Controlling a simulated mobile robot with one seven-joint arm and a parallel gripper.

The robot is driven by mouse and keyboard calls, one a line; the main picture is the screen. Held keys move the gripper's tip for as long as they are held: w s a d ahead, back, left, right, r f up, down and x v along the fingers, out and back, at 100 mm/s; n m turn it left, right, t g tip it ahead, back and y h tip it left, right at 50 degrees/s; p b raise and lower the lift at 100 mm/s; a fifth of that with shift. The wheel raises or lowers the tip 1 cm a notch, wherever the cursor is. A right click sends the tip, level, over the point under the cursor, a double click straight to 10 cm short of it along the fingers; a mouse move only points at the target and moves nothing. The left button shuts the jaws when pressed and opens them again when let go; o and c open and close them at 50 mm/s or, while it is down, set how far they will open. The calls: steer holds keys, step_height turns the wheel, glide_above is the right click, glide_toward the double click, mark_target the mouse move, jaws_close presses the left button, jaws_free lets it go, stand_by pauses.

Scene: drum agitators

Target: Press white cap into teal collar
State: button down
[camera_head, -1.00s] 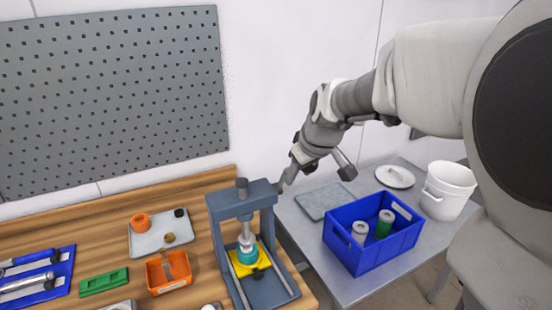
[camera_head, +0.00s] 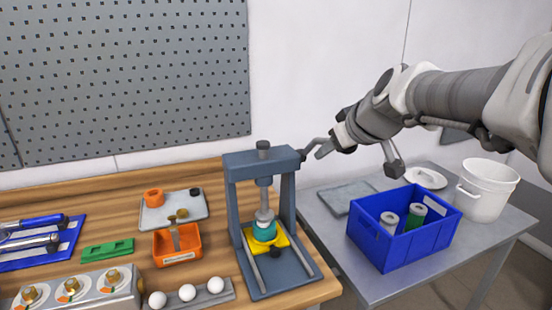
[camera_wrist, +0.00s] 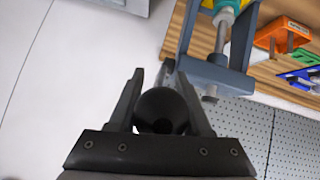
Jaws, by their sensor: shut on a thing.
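The teal collar (camera_head: 264,233) sits on a yellow holder (camera_head: 281,240) in the blue-grey press (camera_head: 262,160). The press ram (camera_head: 265,200) comes down over it, with a pale piece at its lower end. I cannot tell whether that piece is the white cap or part of the ram. My gripper (camera_head: 326,147) is at the right side of the press top. In the wrist view my gripper (camera_wrist: 162,88) is shut on a round black knob (camera_wrist: 162,112). It seems to be the end of the press lever, and the fingers partly hide it.
White balls (camera_head: 188,292) stand in a grey rack at the front. An orange bin (camera_head: 177,244) and a grey tray (camera_head: 160,212) are left of the press. A blue crate (camera_head: 390,258) with two cylinders and a white bucket (camera_head: 487,190) stand on the metal table to the right.

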step_height(320, 180, down, 6)
steer(key=s+t+b, duration=0.1)
steer(key=s+b, duration=0.1)
steer(key=b, duration=1)
steer(key=shift+d+f, duration=0.25)
stand_by(0.8)
steer(key=shift+c, duration=2)
jaws_free()
steer(key=shift+w+a, duration=0.1)
steer(key=shift+w, duration=0.1)
steer(key=shift+r, duration=0.1)
